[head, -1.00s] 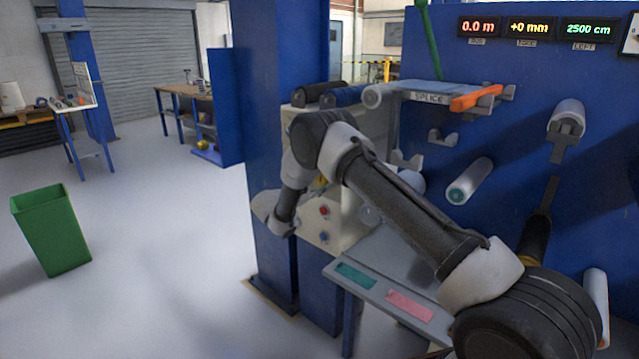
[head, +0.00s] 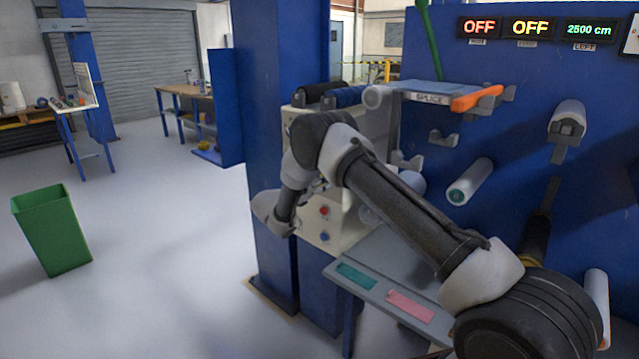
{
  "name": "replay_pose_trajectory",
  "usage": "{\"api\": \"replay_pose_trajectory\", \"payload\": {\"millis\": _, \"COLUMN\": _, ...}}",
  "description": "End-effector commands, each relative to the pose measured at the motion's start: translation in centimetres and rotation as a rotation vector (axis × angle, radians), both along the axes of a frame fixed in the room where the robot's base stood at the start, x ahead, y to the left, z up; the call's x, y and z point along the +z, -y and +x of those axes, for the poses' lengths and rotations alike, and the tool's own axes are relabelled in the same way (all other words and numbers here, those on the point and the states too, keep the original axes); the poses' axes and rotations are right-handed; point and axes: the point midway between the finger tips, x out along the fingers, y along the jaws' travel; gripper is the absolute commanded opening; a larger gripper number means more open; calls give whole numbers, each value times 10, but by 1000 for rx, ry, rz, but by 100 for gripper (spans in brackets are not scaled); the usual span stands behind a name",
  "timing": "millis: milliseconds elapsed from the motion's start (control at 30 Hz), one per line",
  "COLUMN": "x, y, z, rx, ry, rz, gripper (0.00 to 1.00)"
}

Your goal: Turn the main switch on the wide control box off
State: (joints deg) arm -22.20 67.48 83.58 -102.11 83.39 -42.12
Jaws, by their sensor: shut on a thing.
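The wide control box (head: 345,228) is the cream box on the blue machine frame, with a red button (head: 323,211) and a blue button (head: 324,237) on its face. My arm reaches across it, and my gripper (head: 317,187) is at the box face just above the red button, partly hidden by my wrist. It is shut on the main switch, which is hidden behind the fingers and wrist. On the blue panel, two displays (head: 479,28) (head: 530,28) read OFF, and the third display (head: 589,29) reads 2500 cm.
A grey shelf (head: 375,262) with a green and a pink pad juts out below the box. The splice table (head: 430,92), with an orange handle, is above right. White rollers (head: 470,181) stick out of the panel. A green bin (head: 50,228) stands on open floor at left.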

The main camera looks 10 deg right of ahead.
Motion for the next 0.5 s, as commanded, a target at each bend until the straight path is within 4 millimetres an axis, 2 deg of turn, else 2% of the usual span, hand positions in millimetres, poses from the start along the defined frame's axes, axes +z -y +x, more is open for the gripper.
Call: {"api": "replay_pose_trajectory", "payload": {"millis": 500, "x": -1, "y": -1, "z": 0, "rx": 1, "ry": -129, "rz": -92, "gripper": 21}}
